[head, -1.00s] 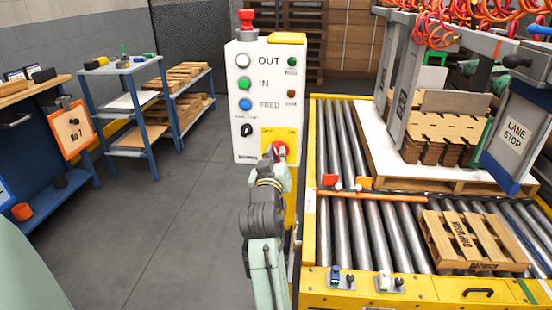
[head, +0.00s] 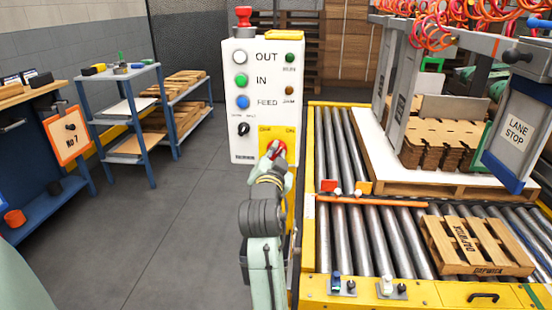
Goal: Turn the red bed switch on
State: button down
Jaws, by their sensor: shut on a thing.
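The red bed switch (head: 281,147) sits on a yellow plate (head: 264,138) at the lower right of the white control panel (head: 240,118). Small lettering stands above it; the right label looks like ON, and the left one is too small to read surely. My gripper (head: 276,151) is at the plate, shut on the red switch, and covers much of it. The switch's red part shows between and beside the fingers, and its exact angle is hard to tell. My arm reaches up to it from below.
The panel also bears a white button (head: 240,57), a green button (head: 240,80), a blue button (head: 242,102), a black selector (head: 243,129) and a red top button (head: 243,15). A roller conveyor (head: 345,235) lies right. The floor left is clear.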

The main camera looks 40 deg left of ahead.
jog(key=shift+f+m+b, duration=0.1)
jog(key=shift+m+b, duration=0.25)
jog(key=shift+m, duration=0.85)
jog(key=c, duration=1.6)
grip_release()
jog(key=v, duration=1.2)
jog(key=shift+s, duration=0.1)
